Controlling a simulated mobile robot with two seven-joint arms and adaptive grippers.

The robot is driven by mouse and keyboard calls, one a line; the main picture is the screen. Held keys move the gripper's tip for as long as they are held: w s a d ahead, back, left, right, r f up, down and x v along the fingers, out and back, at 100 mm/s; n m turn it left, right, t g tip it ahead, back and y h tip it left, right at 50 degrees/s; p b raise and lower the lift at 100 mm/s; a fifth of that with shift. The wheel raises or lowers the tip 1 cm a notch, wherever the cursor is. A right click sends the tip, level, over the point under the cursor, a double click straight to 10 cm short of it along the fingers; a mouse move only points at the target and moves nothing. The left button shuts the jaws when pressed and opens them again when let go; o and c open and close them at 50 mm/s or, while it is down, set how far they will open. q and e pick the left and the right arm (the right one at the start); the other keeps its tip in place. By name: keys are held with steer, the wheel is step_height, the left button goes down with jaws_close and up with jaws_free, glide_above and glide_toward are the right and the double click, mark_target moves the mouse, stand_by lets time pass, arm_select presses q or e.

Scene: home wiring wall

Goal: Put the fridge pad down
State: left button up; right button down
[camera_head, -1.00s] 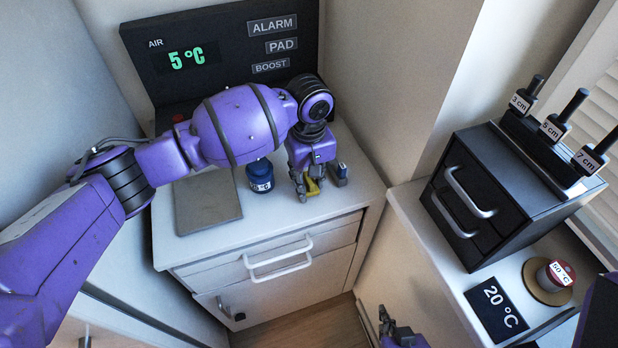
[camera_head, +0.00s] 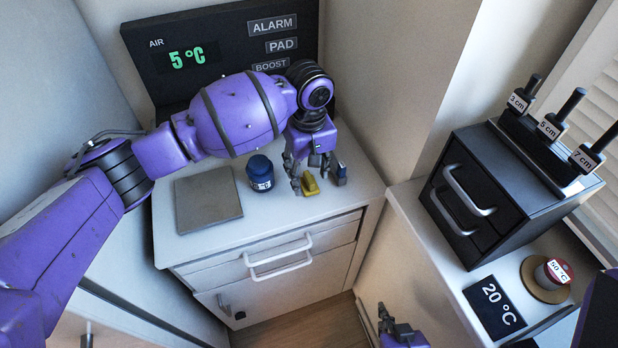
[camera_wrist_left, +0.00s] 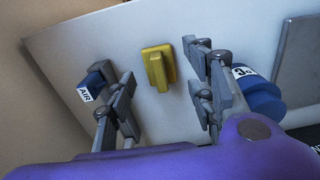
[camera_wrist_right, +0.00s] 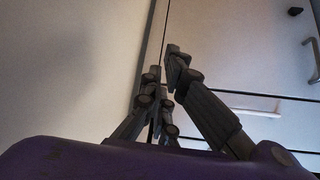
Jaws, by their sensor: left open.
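No pad is marked as the fridge pad. A small yellow block with a raised grip (camera_head: 310,184) lies on the white cabinet top (camera_head: 215,245); it also shows in the left wrist view (camera_wrist_left: 157,68). My left gripper (camera_head: 310,172) is open just above it, its fingers spread to either side and apart from it.
A blue jar (camera_head: 260,172) and a flat grey slab (camera_head: 208,200) are left of the yellow block. A black display panel (camera_head: 220,48) stands behind, reading AIR 5 °C. At right are a black drawer unit (camera_head: 500,195), a 20 °C plate (camera_head: 494,307) and a red-topped 50 °C jar (camera_head: 553,272).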

mark_target(309, 178)
arm_select(q)
step_height(309, 178, up, 10)
steer(key=shift+f+p, duration=0.2)
steer(key=shift+p, duration=0.15)
steer(key=shift+f, duration=0.1)
